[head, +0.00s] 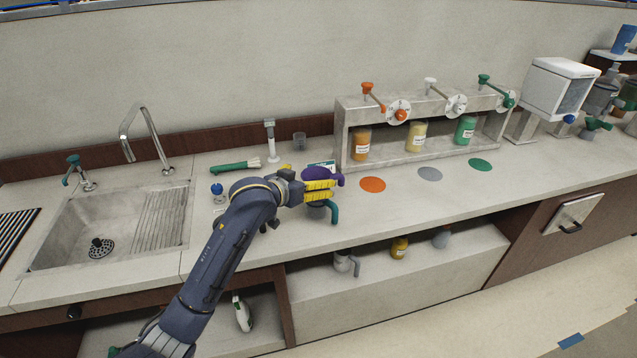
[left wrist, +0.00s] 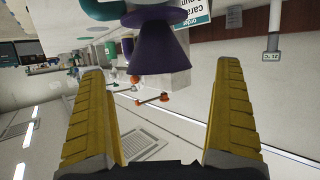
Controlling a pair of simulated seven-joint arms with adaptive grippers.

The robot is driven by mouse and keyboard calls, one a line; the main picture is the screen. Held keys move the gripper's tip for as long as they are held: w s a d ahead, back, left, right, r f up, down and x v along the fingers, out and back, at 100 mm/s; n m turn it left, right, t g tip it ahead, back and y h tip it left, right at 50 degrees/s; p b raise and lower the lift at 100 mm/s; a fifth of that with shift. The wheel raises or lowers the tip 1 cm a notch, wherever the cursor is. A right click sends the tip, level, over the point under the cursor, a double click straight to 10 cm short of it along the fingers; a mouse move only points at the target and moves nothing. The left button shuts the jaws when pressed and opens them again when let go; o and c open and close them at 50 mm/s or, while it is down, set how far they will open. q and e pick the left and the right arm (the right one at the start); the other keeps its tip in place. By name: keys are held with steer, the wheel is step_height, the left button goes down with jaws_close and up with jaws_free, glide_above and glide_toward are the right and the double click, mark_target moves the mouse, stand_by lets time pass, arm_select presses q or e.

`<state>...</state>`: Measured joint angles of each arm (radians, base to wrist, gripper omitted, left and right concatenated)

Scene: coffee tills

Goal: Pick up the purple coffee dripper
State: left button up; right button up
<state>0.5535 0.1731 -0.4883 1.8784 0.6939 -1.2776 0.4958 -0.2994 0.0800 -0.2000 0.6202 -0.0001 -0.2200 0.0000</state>
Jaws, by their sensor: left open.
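The purple coffee dripper (head: 320,173) is on the counter near the middle of the head view, partly hidden by my left gripper. My left gripper (head: 334,190) has yellow fingers and is open, close beside the dripper on its near side in the picture. In the left wrist view, which looks upside down, the purple dripper (left wrist: 160,48) shows between and beyond the two yellow fingers, with clear gaps to both. I cannot see any contact. My right gripper is in neither view.
A grey vessel with a teal handle (head: 333,211) stands just below the gripper in the picture. A labelled sign (head: 322,165) is behind the dripper. A dispenser rack (head: 345,130) with several jars stands to the right. The sink (head: 110,235) is left.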

mark_target(313, 179)
arm_select(q)
steer(key=shift+x, duration=2.55)
steer(key=shift+d, duration=0.1)
steer(key=shift+s+f, duration=0.1)
steer(key=shift+f, duration=0.1)
steer(key=c, duration=1.6)
steer(key=shift+r, duration=0.1)
